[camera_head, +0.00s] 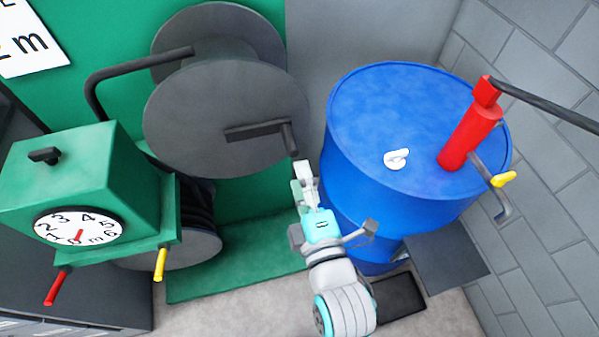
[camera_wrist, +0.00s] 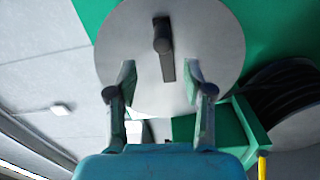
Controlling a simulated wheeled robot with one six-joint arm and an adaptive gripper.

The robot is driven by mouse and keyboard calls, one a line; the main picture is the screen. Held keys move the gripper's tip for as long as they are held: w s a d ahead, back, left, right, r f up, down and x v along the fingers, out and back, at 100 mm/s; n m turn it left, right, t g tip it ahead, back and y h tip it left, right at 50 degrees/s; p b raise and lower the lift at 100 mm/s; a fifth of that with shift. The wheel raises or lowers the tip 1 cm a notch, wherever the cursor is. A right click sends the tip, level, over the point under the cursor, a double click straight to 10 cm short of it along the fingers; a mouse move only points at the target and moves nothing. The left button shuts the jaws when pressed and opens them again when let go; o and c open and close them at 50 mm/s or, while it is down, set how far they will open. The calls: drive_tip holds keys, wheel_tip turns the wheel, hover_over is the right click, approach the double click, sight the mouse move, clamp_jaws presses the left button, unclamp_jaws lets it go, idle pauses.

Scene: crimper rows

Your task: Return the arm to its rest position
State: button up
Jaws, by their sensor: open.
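My gripper (camera_head: 303,181) is in the middle of the head view, in front of the green machine and left of the blue drum. Its light teal body and my grey arm run down to the bottom edge. In the wrist view my gripper (camera_wrist: 160,88) has its two fingers wide apart with nothing between them. Beyond the fingers is a grey reel disc (camera_wrist: 200,35) with a dark crank handle (camera_wrist: 163,45). In the head view the same disc (camera_head: 205,110) and its crank (camera_head: 265,131) lie up and left of the fingertips; I cannot tell the exact gap.
A blue drum (camera_head: 375,120) with a red pump (camera_head: 470,137) stands close on the right. A green box with a dial (camera_head: 85,175) and red and yellow handles is at the left. A block wall (camera_head: 535,220) bounds the right. Grey floor shows below the machine.

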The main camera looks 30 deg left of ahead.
idle(0.4)
drive_tip(key=s+d+f+m+t+h, duration=0.1)
drive_tip(key=s+d+f+m+h, duration=0.1)
drive_tip(key=d+f+m, duration=0.45)
drive_tip(key=s+d+f+m+t+h, duration=0.1)
drive_tip(key=s+d+f+m+h, duration=0.15)
drive_tip(key=d, duration=0.75)
drive_tip(key=s+d+f+m+t+h, duration=0.1)
drive_tip(key=d+f+m+h, duration=0.3)
drive_tip(key=d, duration=0.4)
drive_tip(key=s+d+m+h, duration=0.2)
drive_tip(key=s+d+m, duration=0.4)
drive_tip(key=s, duration=0.3)
drive_tip(key=s+d+m+h, duration=0.3)
drive_tip(key=s+d+m, duration=0.3)
drive_tip(key=s, duration=0.3)
drive_tip(key=shift+f+m, duration=0.35)
drive_tip(key=shift+m, duration=0.45)
